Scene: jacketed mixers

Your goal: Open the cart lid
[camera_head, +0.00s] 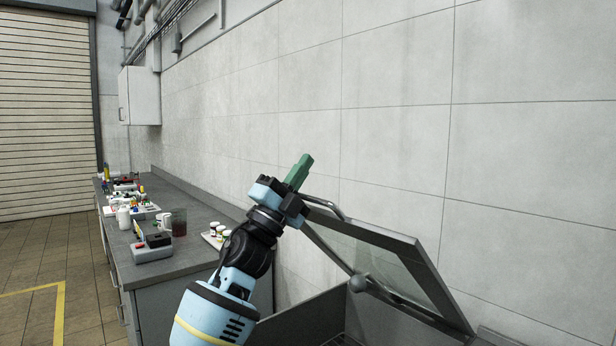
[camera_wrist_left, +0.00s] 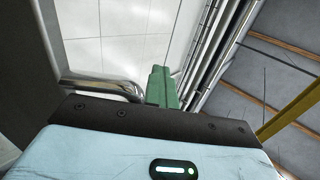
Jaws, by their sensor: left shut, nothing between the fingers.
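The cart lid (camera_head: 400,262), a dark frame around a glass pane, stands raised and tilted above the open cart (camera_head: 305,318) at the lower right in the head view. A bent metal handle (camera_head: 325,206) is at the lid's upper left edge; it also shows in the left wrist view (camera_wrist_left: 105,87). My left gripper (camera_head: 303,163) is beside the handle, with its green fingers shut, empty and pointing up past it. The fingers also show in the left wrist view (camera_wrist_left: 161,86). Whether the gripper touches the handle I cannot tell. My right gripper is not in view.
A grey counter (camera_head: 190,210) runs along the wall at the left, with bottles, a dark cup (camera_head: 179,222) and a grey-and-red box (camera_head: 152,249) on it. The tiled wall (camera_head: 390,130) stands close behind the lid. Open floor is at the far left.

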